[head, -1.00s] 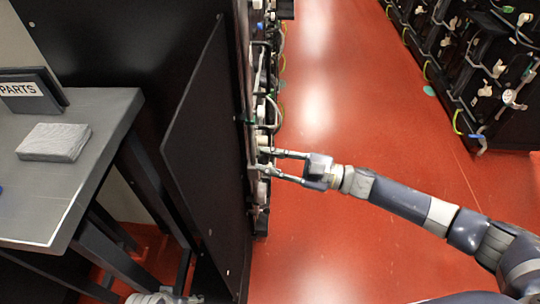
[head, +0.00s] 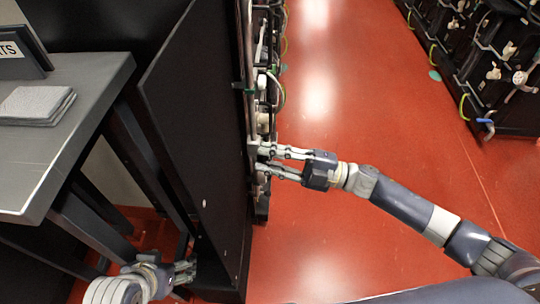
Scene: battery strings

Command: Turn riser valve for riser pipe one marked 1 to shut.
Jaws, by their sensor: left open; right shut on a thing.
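The rack front (head: 264,95) is seen edge-on, with pipes and pale valve-like fittings along it. My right gripper (head: 262,158) reaches in from the right, its fingers shut on a small pale fitting, seemingly a riser valve handle, low on the rack front. The fingers hide most of this handle, so its angle cannot be told. A grey vertical pipe (head: 250,60) runs down the rack's edge above it. No mark 1 is readable. My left gripper (head: 188,271) is open and empty at the lower left, low beside the dark panel.
A dark upright panel (head: 195,150) stands just left of the rack front. Another rack (head: 490,60) stands at the right. The red aisle floor (head: 370,120) between is clear.

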